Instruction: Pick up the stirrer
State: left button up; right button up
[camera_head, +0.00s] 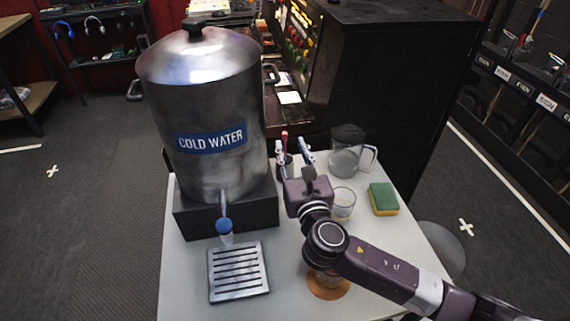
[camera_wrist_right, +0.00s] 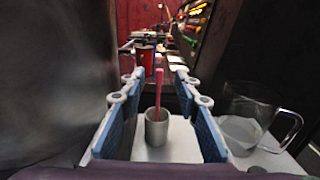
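The stirrer is a thin red-pink stick (camera_wrist_right: 158,92) standing nearly upright in a small grey cup (camera_wrist_right: 157,128) in the right wrist view. In the head view its red tip (camera_head: 285,136) shows above my right gripper's fingers, and the cup is mostly hidden behind them. My right gripper (camera_head: 293,148) is open, with its blue-padded fingers pointing toward the cup. In the right wrist view the stirrer appears between the two fingers (camera_wrist_right: 160,84), with clear space on both sides. I cannot tell how far ahead of the fingertips it stands. My left gripper is not in view.
A large steel cold water dispenser (camera_head: 205,110) stands to the left, with a slotted drip tray (camera_head: 239,271) in front. A glass pitcher (camera_head: 345,160), a glass (camera_head: 343,205) and a green-yellow sponge (camera_head: 383,198) stand to the right. An orange coaster (camera_head: 328,291) lies under my right arm.

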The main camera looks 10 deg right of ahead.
aim_at(285, 139)
jog(key=shift+w+f+b, duration=0.55)
jog(key=shift+w+f, duration=0.45)
jog(key=shift+f, duration=0.15)
jog(key=shift+w+f, duration=0.15)
jog(key=shift+w, duration=2.85)
jog(key=shift+c, duration=0.2)
grip_shut()
